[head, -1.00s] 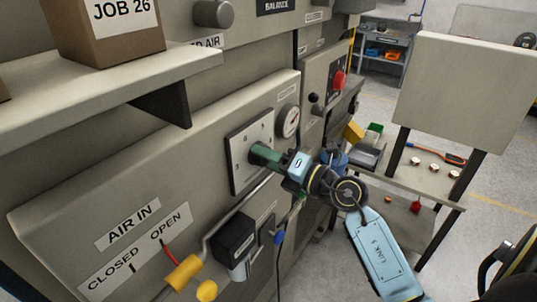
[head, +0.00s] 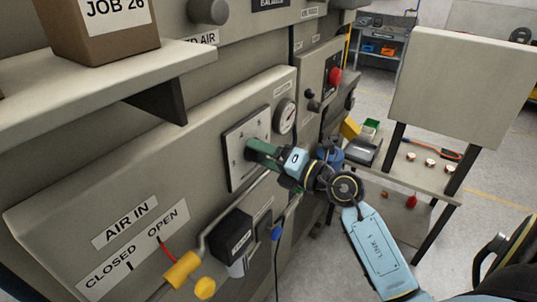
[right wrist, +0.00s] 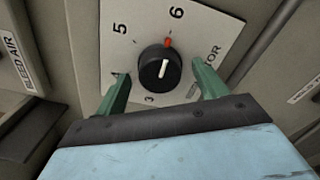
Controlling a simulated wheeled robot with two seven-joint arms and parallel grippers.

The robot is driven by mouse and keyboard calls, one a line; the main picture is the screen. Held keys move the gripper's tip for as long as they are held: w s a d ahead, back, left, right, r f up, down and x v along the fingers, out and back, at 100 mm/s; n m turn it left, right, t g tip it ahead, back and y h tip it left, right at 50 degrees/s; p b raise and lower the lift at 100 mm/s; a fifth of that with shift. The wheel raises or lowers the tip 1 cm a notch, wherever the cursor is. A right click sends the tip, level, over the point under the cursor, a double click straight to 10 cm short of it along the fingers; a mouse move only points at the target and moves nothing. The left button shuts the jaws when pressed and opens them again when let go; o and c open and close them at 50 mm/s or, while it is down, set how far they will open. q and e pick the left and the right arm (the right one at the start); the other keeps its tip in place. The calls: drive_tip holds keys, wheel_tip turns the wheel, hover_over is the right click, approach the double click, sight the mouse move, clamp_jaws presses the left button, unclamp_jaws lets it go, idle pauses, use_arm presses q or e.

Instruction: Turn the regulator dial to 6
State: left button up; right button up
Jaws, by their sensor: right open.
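The regulator dial (right wrist: 160,68) is a black round knob with a white line, on a pale plate (right wrist: 215,22) numbered around it. In the right wrist view the white line points up, toward a red mark just below the 6. My right gripper (right wrist: 162,87) is open, with one green finger on either side of the knob and gaps showing. In the head view my right gripper (head: 262,150) reaches the plate (head: 236,168) and hides the knob. My left gripper is not in view.
A round gauge (head: 284,117) sits right of the plate. A black box (head: 232,235) and a yellow-handled air valve (head: 182,268) are below. A shelf (head: 90,95) carrying a cardboard box (head: 100,30) juts out at upper left. A side table (head: 425,180) stands to the right.

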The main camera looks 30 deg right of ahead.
drive_tip(key=b+v, duration=0.3)
drive_tip(key=v, duration=1)
drive_tip(key=shift+s+b, duration=0.2)
drive_tip(key=shift+b, duration=0.15)
drive_tip(key=shift+d+f, duration=0.1)
